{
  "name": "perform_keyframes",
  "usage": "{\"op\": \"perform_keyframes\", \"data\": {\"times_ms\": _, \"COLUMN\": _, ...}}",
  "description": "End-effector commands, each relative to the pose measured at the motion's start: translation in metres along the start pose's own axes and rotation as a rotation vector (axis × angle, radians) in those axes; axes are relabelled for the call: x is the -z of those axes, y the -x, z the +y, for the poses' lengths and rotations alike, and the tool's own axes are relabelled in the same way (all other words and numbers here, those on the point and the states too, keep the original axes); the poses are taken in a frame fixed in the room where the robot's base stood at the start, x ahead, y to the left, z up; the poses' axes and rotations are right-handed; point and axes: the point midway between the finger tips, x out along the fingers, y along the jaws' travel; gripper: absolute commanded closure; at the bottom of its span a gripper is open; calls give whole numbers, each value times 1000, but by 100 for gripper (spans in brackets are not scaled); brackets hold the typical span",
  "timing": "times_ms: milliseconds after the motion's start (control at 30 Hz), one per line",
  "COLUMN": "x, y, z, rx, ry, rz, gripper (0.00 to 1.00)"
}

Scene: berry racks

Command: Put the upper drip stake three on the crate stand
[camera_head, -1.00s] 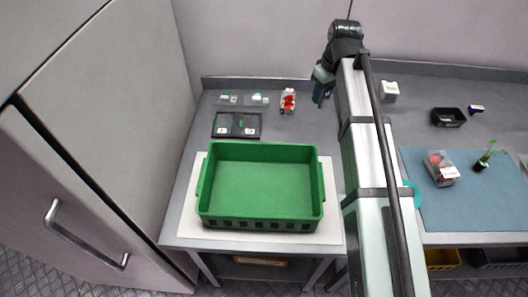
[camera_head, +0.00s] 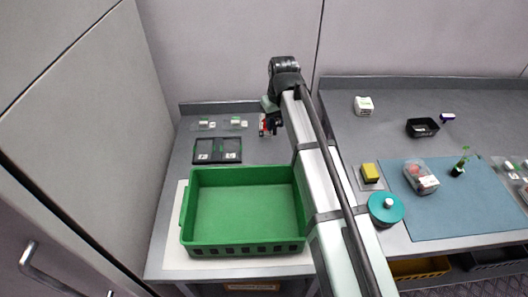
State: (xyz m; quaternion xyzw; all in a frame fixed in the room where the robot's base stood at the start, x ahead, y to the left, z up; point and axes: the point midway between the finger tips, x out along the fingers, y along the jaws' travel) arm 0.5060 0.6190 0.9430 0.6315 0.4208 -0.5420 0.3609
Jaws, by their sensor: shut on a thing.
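My gripper (camera_head: 268,126) is at the far end of my arm, low over the back of the left table, behind the green crate (camera_head: 187,222). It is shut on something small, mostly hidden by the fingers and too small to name. A red and white thing (camera_head: 263,127) shows right beside the fingers; I cannot tell if they touch. I cannot make out a drip stake. The green crate is empty and stands on a white mat (camera_head: 172,257), clear of my gripper.
A black two-part tray (camera_head: 217,151) and small clear packs (camera_head: 204,125) lie behind the crate. To the right are a teal round lid (camera_head: 385,208), a yellow block (camera_head: 370,172), a blue mat (camera_head: 465,210), a berry punnet (camera_head: 421,177) and a black box (camera_head: 422,127). A tall cabinet (camera_head: 75,120) bounds the left.

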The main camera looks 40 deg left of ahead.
Motion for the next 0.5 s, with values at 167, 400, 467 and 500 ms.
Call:
{"op": "perform_keyframes", "data": {"times_ms": 167, "x": -6, "y": -30, "z": 0, "rx": 1, "ry": 1, "rz": -2, "gripper": 97}}
{"op": "perform_keyframes", "data": {"times_ms": 400, "x": -8, "y": -49, "z": 0, "rx": 1, "ry": 2, "rz": -1, "gripper": 97}}
{"op": "perform_keyframes", "data": {"times_ms": 467, "x": -9, "y": -54, "z": 0, "rx": 1, "ry": 2, "rz": -1, "gripper": 97}}
{"op": "perform_keyframes", "data": {"times_ms": 500, "x": -10, "y": -58, "z": 0, "rx": 1, "ry": 2, "rz": -1, "gripper": 97}}
